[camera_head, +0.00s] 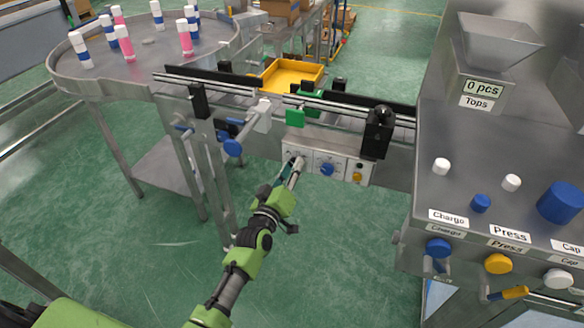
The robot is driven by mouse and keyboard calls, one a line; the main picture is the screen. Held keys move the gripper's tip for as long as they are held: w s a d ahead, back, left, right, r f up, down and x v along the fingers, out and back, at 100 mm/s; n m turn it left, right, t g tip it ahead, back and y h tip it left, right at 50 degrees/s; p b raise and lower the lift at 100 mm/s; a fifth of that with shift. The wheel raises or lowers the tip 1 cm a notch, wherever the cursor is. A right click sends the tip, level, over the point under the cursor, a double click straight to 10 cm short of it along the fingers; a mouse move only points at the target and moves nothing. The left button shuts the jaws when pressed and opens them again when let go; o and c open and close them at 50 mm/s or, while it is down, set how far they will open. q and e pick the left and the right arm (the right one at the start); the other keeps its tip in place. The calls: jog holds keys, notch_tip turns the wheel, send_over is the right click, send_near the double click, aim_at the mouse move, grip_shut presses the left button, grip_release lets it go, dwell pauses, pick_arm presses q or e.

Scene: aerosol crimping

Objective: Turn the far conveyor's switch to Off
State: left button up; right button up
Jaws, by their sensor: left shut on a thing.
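The conveyor (400,150) runs across the middle of the view, with metal rails and black clamps. Its control box (309,155) hangs on the near side, below the rail. A blue knob (326,170) shows on the box face, with a small yellow button (357,177) to its right. My left gripper (296,164) reaches up from below to the left part of the box face. It is shut on the switch there, which its fingers mostly hide, so I cannot tell the switch's setting. My right gripper is not in view.
A round steel table (150,75) at the upper left bears several pink and blue bottles. A yellow tray (293,76) sits behind the rail. A blue-ended handle (233,147) sticks out left of the box. A steel press machine (430,190) with labelled buttons fills the right.

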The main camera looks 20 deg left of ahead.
pick_arm(q)
jog(key=shift+n, duration=0.9)
jog(key=o, duration=1.1)
jog(key=s, duration=1.2)
jog(key=shift+a, duration=0.25)
